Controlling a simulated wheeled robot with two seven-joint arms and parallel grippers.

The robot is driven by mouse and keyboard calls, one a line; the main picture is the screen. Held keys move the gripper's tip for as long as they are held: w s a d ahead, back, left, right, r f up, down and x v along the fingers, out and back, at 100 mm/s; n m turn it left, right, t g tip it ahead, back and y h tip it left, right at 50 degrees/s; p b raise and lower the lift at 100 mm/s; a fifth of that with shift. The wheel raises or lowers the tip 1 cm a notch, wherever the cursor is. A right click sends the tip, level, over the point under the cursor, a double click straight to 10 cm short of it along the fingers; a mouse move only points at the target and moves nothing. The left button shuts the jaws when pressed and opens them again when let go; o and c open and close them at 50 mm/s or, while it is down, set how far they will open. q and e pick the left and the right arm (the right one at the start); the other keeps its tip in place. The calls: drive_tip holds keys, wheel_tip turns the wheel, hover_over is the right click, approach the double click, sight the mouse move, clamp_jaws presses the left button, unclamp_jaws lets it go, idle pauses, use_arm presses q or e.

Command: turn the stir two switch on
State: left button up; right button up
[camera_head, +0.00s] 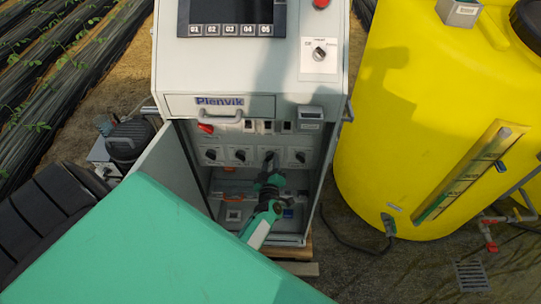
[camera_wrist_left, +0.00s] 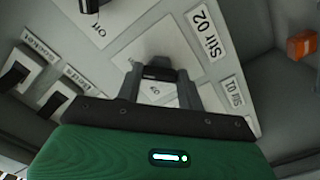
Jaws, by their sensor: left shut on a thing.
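The stir two switch is a dark rotary knob (camera_wrist_left: 158,72) on a pale plate beside the "Stir 02" label (camera_wrist_left: 205,32) in the left wrist view. My left gripper (camera_wrist_left: 158,77) is shut on this knob, with one finger on each side. In the head view my left gripper (camera_head: 269,171) reaches into the open cabinet at the third knob from the left (camera_head: 269,155). The gripper hides part of the knob, and its exact pointer angle is hard to tell. My right gripper is not in view.
Other knobs (camera_head: 211,154) sit in the same row, one close on the right (camera_head: 300,156). The cabinet door (camera_head: 172,163) stands open at left. A "Stir 01" label (camera_wrist_left: 233,92) is near my gripper. A yellow tank (camera_head: 400,130) stands right of the cabinet.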

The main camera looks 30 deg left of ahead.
use_arm(q)
drive_tip(key=shift+f, duration=0.1)
drive_tip(key=o, duration=1)
drive_tip(key=shift+s+d, duration=0.1)
